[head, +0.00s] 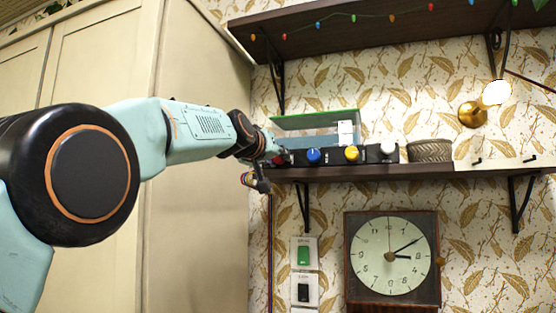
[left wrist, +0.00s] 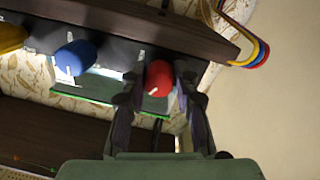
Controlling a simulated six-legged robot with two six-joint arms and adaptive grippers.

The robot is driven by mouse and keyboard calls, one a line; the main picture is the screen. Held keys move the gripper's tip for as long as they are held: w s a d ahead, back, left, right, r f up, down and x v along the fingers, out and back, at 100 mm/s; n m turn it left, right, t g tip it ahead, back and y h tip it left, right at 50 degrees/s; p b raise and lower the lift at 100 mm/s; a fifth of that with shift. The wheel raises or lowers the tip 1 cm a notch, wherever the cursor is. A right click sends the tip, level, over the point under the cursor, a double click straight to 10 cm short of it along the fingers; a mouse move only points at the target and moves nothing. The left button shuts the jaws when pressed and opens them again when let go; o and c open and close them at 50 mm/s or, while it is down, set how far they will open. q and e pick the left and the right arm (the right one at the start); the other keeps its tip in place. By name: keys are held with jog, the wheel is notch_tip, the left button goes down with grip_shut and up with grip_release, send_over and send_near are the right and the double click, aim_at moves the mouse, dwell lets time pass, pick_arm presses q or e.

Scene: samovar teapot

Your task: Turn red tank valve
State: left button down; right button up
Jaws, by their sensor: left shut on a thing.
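A red valve knob (left wrist: 159,78) with a pale mark on it sits at the end of a row of knobs, between the fingers of my left gripper (left wrist: 160,90) in the left wrist view. The fingers are shut on the knob from both sides. In the head view my left gripper (head: 268,165) is at the left end of the shelf, and it hides most of the red knob. The tank (head: 318,127) with a green top edge stands behind the knobs. My right gripper is not in either view.
A blue knob (head: 314,156), a yellow knob (head: 351,153) and a white knob (head: 388,147) stand along the shelf (head: 420,171). A woven pot (head: 430,151) is further right. A tall cabinet (head: 200,90) stands close on the left. A clock (head: 391,256) hangs below the shelf.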

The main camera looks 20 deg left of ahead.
pick_arm(q)
jog(key=m, duration=0.3)
jog(key=m+p, duration=0.1)
jog(key=m, duration=0.3)
jog(key=r+m+y, duration=0.1)
jog(key=m, duration=0.3)
jog(key=shift+s, duration=0.15)
jog(key=shift+m, duration=0.3)
dwell(0.4)
jog(key=c, duration=1.4)
grip_release()
jog(key=o, duration=0.4)
jog(key=shift+s+d, duration=0.2)
jog(key=shift+s, duration=0.2)
jog(key=shift+s+a+r, duration=0.1)
jog(key=shift+s, duration=1.8)
jog(key=shift+s+a+r, duration=0.1)
jog(key=shift+s, duration=1.75)
